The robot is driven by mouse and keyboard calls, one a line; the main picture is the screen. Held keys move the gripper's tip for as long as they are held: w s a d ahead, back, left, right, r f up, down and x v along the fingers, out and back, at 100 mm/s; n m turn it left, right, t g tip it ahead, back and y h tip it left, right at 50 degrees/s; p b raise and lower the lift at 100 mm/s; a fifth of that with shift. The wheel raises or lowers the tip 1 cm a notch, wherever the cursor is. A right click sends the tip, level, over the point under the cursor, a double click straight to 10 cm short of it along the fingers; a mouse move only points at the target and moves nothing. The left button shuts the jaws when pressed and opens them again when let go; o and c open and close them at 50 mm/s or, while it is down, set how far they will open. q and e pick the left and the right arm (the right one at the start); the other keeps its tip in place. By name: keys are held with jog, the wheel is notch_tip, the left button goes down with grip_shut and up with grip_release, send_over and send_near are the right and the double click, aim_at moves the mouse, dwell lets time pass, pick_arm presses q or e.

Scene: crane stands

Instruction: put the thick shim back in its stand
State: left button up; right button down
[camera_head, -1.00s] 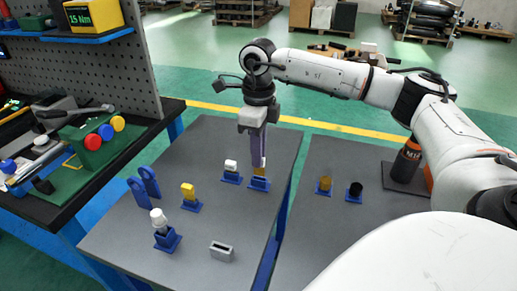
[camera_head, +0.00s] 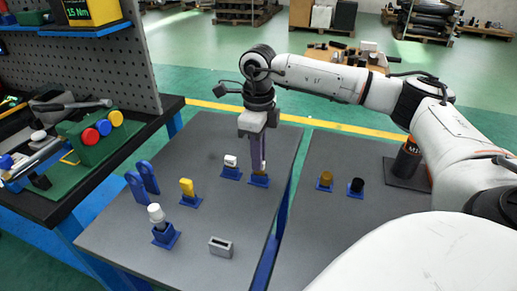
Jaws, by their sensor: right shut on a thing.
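My right gripper (camera_head: 258,167) points straight down from the arm that comes in from the right. It is shut on a small brownish-yellow piece, which I take to be the thick shim (camera_head: 259,178). The fingers hide most of it. The shim is at a blue stand (camera_head: 260,184) near the right edge of the left grey panel. Its lower end meets the stand, but I cannot tell how deep it sits. My left gripper is not in view.
Nearby blue stands hold a white piece (camera_head: 231,161), a yellow piece (camera_head: 187,187) and a white knob (camera_head: 156,213). A grey slotted block (camera_head: 221,247) lies in front. On the right panel stand a brown piece (camera_head: 325,179) and a black one (camera_head: 356,186). A blue divider (camera_head: 276,235) separates the panels.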

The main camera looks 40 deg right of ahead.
jog(key=shift+f, duration=0.45)
jog(key=c, duration=1.7)
grip_release()
jog(key=shift+r, duration=0.1)
jog(key=shift+r+p, duration=2)
jog(key=shift+r, duration=0.55)
